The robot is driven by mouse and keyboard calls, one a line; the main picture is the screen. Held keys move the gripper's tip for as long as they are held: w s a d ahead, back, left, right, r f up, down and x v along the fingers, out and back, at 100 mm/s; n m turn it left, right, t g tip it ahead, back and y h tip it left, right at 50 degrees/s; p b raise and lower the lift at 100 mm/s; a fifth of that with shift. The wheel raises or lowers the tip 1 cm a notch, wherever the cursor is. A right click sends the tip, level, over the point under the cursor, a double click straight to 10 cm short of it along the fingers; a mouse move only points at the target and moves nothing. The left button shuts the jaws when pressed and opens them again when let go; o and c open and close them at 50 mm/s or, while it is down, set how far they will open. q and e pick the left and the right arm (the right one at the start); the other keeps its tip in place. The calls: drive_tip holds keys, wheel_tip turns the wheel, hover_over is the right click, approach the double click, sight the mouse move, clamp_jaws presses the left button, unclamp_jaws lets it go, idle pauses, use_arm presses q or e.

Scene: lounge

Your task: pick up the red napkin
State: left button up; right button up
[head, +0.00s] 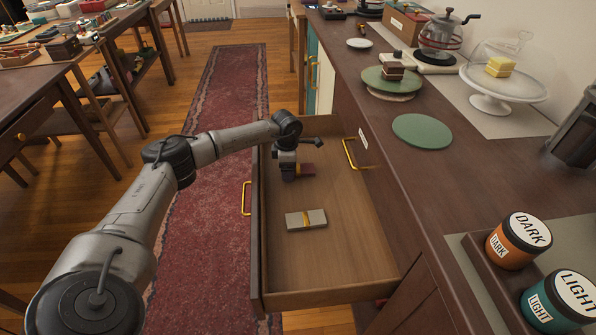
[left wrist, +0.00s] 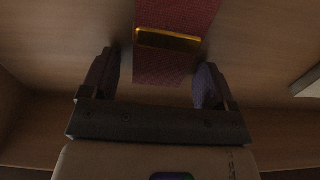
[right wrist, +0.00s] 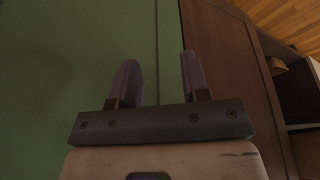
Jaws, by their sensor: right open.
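The red napkin (head: 306,170) lies in the open drawer, toward its far end, partly hidden by my left gripper (head: 288,172). In the left wrist view the red napkin (left wrist: 175,15) has a gold band and runs between the two fingers of my left gripper (left wrist: 158,75). These fingers are apart, one on each side of the napkin. A clear gap shows on the left side; the right finger is close to the napkin's edge. My right gripper (right wrist: 158,78) is open and empty in the right wrist view, over a green surface; it is not in the head view.
The wooden drawer (head: 345,262) also holds a grey napkin (head: 292,221) with a yellow band. The counter (head: 470,185) runs along the right, with a green disc (head: 423,131), a cake stand (head: 493,103), and orange (head: 515,250) and teal (head: 540,312) jars. A red rug (head: 215,215) lies left.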

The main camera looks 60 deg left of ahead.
use_arm(q)
drive_tip(key=c, duration=0.9)
drive_tip(key=shift+o, duration=0.2)
drive_tip(key=shift+r, duration=0.1)
